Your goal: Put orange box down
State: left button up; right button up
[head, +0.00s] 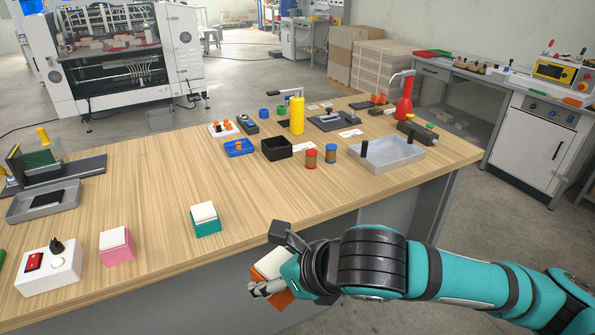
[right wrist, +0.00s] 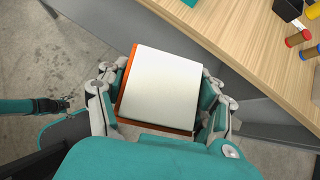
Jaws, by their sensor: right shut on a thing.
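The orange box (head: 277,270) has a white lid and is held in my right gripper (head: 268,285), in front of the table's near edge in the head view. In the right wrist view the box's white top (right wrist: 162,88) fills the middle, with orange sides showing at its rim. The fingers of my right gripper (right wrist: 162,108) press on it from both sides. The box is off the tabletop, over the floor side of the edge. The wooden table (head: 150,190) lies beyond it. My left gripper does not show in the head view.
A teal box (head: 206,221) and a pink box (head: 116,247), both with white lids, stand near the table's front edge. A white control box (head: 48,271) stands at far left. A grey tray (head: 400,155) and spools stand to the right. The wood right of the teal box is clear.

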jog(key=w+d+r+m+t+h, duration=0.1)
jog(key=w+d+r+m+h, duration=0.1)
jog(key=d, duration=0.6)
jog(key=w+d+r+m+t+h, duration=0.1)
jog(key=w+d+m, duration=0.3)
jog(key=d, duration=0.4)
jog(key=w+d+r+m+t+h, duration=0.1)
jog(key=w+d+r+m+h, duration=0.2)
jog(key=d, duration=0.6)
jog(key=shift+m+h, duration=0.5)
jog(key=shift+m, duration=0.1)
